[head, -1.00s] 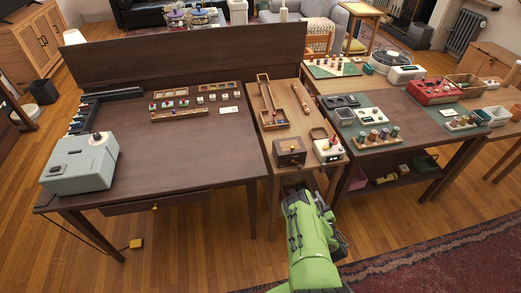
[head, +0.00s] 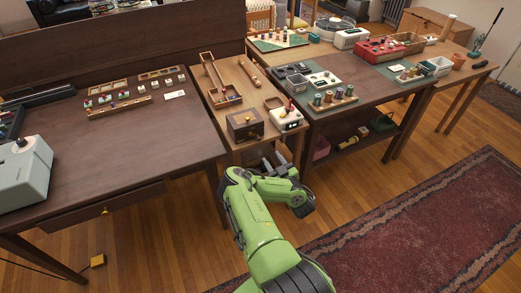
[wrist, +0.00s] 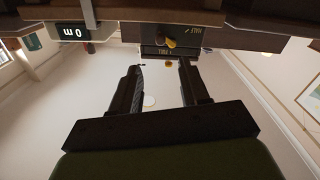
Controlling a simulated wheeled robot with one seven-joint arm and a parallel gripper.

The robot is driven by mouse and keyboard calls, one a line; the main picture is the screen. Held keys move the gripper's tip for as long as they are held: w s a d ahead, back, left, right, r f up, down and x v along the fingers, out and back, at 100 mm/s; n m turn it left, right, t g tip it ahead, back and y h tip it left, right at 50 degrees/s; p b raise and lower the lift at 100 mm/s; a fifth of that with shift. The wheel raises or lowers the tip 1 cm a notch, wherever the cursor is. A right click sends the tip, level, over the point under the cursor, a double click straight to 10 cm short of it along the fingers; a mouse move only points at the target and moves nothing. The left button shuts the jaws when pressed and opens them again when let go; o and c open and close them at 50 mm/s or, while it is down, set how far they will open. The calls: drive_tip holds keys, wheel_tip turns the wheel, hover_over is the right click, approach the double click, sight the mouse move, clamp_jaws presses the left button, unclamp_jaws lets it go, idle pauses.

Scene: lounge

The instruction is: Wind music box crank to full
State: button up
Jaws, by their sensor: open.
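The music box appears to be the small dark wooden box (head: 245,125) at the front of the narrow table. In the wrist view a dark box face (wrist: 205,38) carries upside-down lettering that seems to read HALF and FULL. A small brass knob (wrist: 170,43), probably on the crank, shows at that face. My gripper (head: 283,160) is at the table's front edge, below and right of the box. In the wrist view my gripper (wrist: 161,68) has its two dark fingers apart with nothing between them. The fingers are apart from the knob.
A white device with a red knob (head: 287,119) stands just right of the box; its display (wrist: 70,32) shows in the wrist view. A wooden tray (head: 212,71) lies behind. A larger table (head: 345,118) with spools stands right. Floor in front is clear.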

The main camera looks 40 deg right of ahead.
sight(259, 140)
drive_tip(key=b+x, duration=0.4)
drive_tip(key=x, duration=0.7)
drive_tip(key=shift+b, duration=0.4)
drive_tip(key=shift+c, duration=0.3)
clamp_jaws()
